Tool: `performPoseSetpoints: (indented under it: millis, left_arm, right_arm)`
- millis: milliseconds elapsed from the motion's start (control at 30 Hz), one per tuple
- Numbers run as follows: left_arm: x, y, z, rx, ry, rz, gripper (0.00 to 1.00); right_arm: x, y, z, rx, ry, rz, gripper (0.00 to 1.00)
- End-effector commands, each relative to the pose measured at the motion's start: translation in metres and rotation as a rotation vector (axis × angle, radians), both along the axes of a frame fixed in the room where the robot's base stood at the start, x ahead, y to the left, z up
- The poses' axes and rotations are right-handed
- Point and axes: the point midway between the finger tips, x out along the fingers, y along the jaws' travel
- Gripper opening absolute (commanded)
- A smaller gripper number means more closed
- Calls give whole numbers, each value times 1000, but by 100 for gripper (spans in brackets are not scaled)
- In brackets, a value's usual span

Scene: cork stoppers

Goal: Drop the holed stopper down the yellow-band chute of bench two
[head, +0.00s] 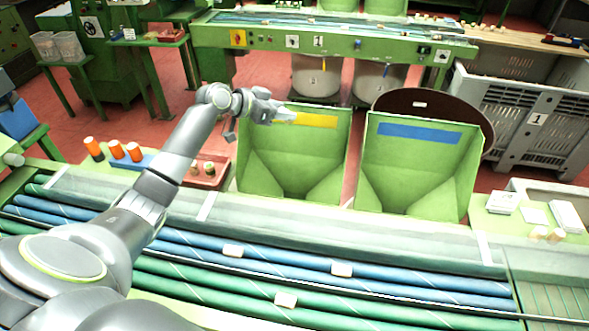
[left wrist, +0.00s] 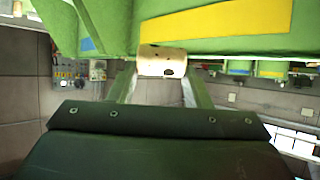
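My left gripper (head: 280,115) is over the upper left part of the green chute with the yellow band (head: 305,119). In the left wrist view the gripper (left wrist: 161,78) has its fingers on both sides of a pale cork stopper (left wrist: 155,61) and is shut on it. Dark spots or holes show on the stopper's near side. The yellow band (left wrist: 215,20) lies just beyond and above the stopper there. The stopper is hard to make out in the head view. A second green chute with a blue band (head: 420,133) stands to the right. My right gripper is out of view.
Blue and green rollers (head: 390,285) run along the front, with several pale stoppers on them. A reddish tray (head: 207,172) and orange-topped pots (head: 116,149) stand at left. A grey crate (head: 530,110) marked 1 and another green bench (head: 340,45) are behind.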

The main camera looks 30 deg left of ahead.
Motion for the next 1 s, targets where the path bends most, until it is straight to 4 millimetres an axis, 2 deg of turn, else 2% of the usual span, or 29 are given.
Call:
performPoseSetpoints:
  millis: [33,167,567,1000]
  left_arm:
    - [0,0,0,0,0,0,51]
    - [0,0,0,0,0,0,68]
    - [-6,5,3,3,-1,2,68]
    - [-58,36,34,7,0,2,68]
  right_arm:
    - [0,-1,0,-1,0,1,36]
    - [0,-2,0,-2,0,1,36]
    - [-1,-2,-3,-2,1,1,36]
    - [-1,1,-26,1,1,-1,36]
